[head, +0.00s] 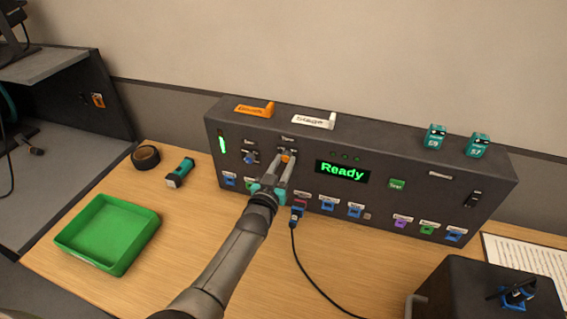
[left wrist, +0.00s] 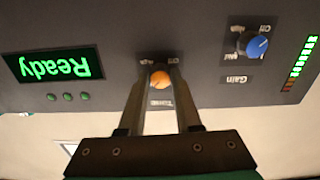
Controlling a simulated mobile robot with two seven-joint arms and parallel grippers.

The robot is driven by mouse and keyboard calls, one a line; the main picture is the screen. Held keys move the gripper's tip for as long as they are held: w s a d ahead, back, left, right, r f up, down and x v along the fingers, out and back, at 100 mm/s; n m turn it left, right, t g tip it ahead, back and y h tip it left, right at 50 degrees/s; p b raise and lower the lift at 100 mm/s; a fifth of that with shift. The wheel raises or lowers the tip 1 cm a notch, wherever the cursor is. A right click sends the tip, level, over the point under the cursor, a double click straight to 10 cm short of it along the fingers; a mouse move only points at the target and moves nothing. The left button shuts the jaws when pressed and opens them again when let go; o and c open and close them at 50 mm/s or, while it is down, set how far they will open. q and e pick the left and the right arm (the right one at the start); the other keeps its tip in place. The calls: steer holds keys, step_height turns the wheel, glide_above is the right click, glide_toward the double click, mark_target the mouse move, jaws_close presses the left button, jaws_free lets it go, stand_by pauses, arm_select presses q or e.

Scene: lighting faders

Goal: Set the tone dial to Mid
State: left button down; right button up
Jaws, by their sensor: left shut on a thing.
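The tone dial (head: 285,158) is a small orange knob on the front of the dark grey panel (head: 400,172), under a label that reads like "Tone". In the left wrist view, which is upside down, the orange knob (left wrist: 160,79) sits between my fingertips. My left gripper (head: 284,164) reaches up to the panel from the front and is shut on this knob. Small position labels flank the knob, but the fingers partly cover them. I cannot tell which way its pointer faces. My right gripper is not in view.
A blue gain dial (left wrist: 257,46) sits beside the tone dial. A green "Ready" display (head: 342,172) is to its right. A black cable (head: 298,250) hangs from the panel's lower edge. A green tray (head: 150,222) is on the table at left; a dark box (head: 470,285) is at front right.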

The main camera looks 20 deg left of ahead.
arm_select(q)
steer(key=shift+m, duration=0.3)
steer(key=c, duration=0.6)
jaws_free()
steer(key=s+p, duration=0.1)
steer(key=s, duration=1.4)
steer(key=shift+a+p, duration=0.25)
steer(key=shift+p, duration=0.15)
steer(key=shift+s, duration=0.1)
